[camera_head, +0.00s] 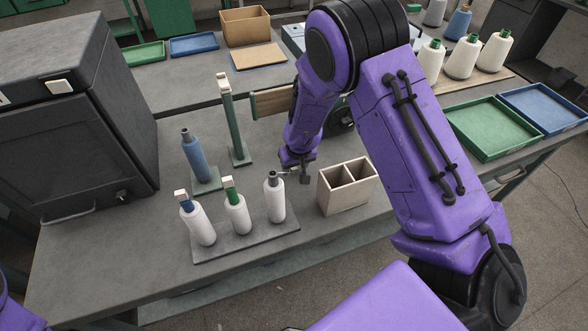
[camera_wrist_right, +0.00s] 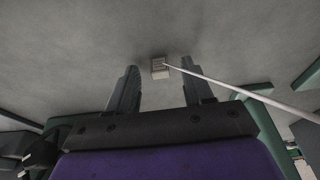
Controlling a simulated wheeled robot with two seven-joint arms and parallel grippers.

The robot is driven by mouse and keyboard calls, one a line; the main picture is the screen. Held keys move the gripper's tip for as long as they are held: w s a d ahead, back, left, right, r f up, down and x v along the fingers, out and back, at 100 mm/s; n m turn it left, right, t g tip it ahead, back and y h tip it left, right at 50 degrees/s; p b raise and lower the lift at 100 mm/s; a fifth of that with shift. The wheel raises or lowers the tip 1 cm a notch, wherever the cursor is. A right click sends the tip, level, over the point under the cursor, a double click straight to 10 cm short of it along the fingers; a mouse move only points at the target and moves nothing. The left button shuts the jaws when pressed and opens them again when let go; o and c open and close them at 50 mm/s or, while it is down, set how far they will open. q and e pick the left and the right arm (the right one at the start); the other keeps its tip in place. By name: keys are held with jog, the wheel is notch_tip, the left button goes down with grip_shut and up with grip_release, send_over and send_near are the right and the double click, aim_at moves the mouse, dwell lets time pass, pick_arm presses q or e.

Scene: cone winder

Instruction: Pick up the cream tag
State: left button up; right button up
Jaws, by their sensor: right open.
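In the head view, cream tags sit on the blue top of the left white cone (camera_head: 204,229) and the green top of the middle white cone (camera_head: 239,217); the left tag (camera_head: 180,194) and the middle tag (camera_head: 228,181) both show. The right white cone (camera_head: 275,199) has a grey top and no visible tag. My right gripper (camera_head: 303,177) is low between that cone and the divided box. My left gripper is out of view.
The cones stand on a grey board (camera_head: 245,242). A beige two-compartment box (camera_head: 343,194) stands right of my gripper. Behind are a blue cone (camera_head: 194,158) and a green post (camera_head: 236,125). A dark cabinet (camera_head: 75,120) is at left. The table's front left is clear.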

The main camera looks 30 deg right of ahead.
aim_at(294, 169)
jog(key=shift+s, duration=0.1)
jog(key=c, duration=0.8)
notch_tip(294, 169, up, 13)
jog(key=p, duration=0.3)
jog(key=shift+p, duration=0.35)
jog(key=shift+a+r, duration=0.1)
